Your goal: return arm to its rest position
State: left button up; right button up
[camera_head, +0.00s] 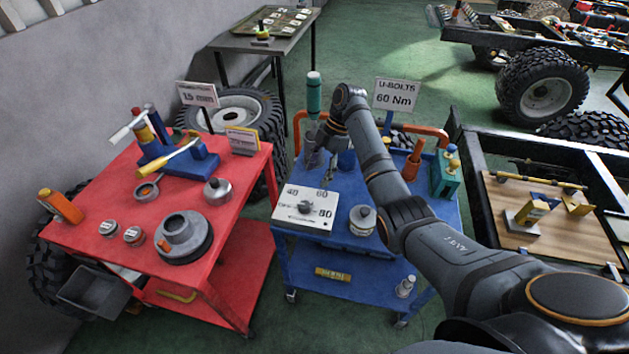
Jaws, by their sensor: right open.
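My right arm reaches in from the lower right over the blue cart (285,243). My right gripper (313,160) hangs over the back left of that cart, pointing down, with its fingers apart. A green-handled tool (313,95) stands upright just behind the gripper; whether they touch cannot be told. The gripper and wrist partly hide the things at the back of the cart. My left gripper is not in view.
A white dial box (305,207), a round grey weight (362,220) and a green box (446,177) stand on the blue cart. A red cart (90,225) with tools stands left. A chassis frame (480,215) with a wooden board (555,235) is right.

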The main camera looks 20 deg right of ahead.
dwell(0.4)
